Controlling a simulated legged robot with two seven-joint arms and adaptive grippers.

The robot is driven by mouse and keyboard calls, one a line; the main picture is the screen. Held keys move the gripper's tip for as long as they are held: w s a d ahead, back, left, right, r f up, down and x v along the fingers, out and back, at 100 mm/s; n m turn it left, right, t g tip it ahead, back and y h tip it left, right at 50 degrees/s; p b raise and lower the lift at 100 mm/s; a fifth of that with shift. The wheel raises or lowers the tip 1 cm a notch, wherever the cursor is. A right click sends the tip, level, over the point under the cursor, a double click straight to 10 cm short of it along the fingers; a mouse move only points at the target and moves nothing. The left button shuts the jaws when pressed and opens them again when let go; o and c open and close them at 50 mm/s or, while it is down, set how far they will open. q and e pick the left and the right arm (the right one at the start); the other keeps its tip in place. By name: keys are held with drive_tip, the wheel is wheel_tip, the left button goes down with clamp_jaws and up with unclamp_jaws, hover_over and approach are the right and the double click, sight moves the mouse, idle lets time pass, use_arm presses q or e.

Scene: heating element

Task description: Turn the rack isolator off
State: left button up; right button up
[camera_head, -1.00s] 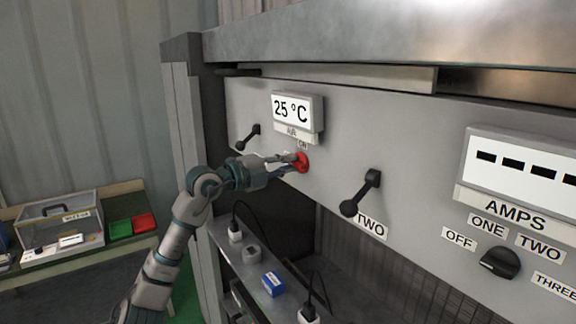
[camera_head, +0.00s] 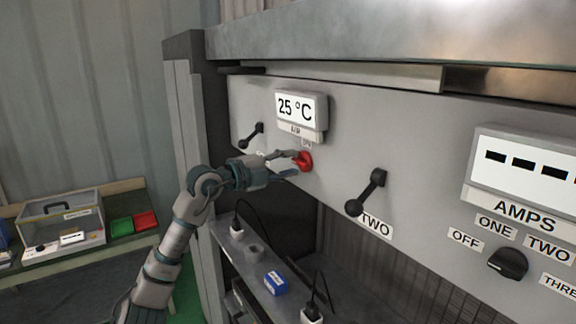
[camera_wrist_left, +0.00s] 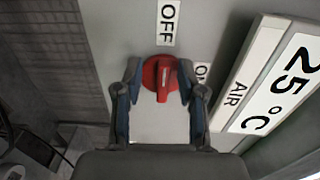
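The rack isolator is a round red knob (camera_head: 303,161) on the grey panel below the 25 °C display. In the left wrist view the knob (camera_wrist_left: 162,77) has a raised handle running nearly up and down, roughly in line with the OFF label (camera_wrist_left: 168,22) above it. The ON label (camera_wrist_left: 202,74) is to its right, partly hidden by a finger. My left gripper (camera_head: 283,164) is open in front of the knob, and in the wrist view its fingers (camera_wrist_left: 160,84) stand apart on either side of it. I cannot tell whether they touch it. My right gripper is out of view.
Black levers stand left (camera_head: 251,136) and right (camera_head: 366,192) of the knob. An AMPS display (camera_head: 528,170) and black selector (camera_head: 508,264) are at far right. Below, a shelf (camera_head: 262,297) holds a blue box (camera_head: 274,283) and plugs. A side table (camera_head: 80,252) stands at left.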

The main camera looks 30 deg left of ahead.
use_arm(q)
drive_tip(key=v, duration=1.2)
drive_tip(key=shift+a, duration=0.15)
drive_tip(key=shift+w+f, duration=0.1)
drive_tip(key=shift+w, duration=0.05)
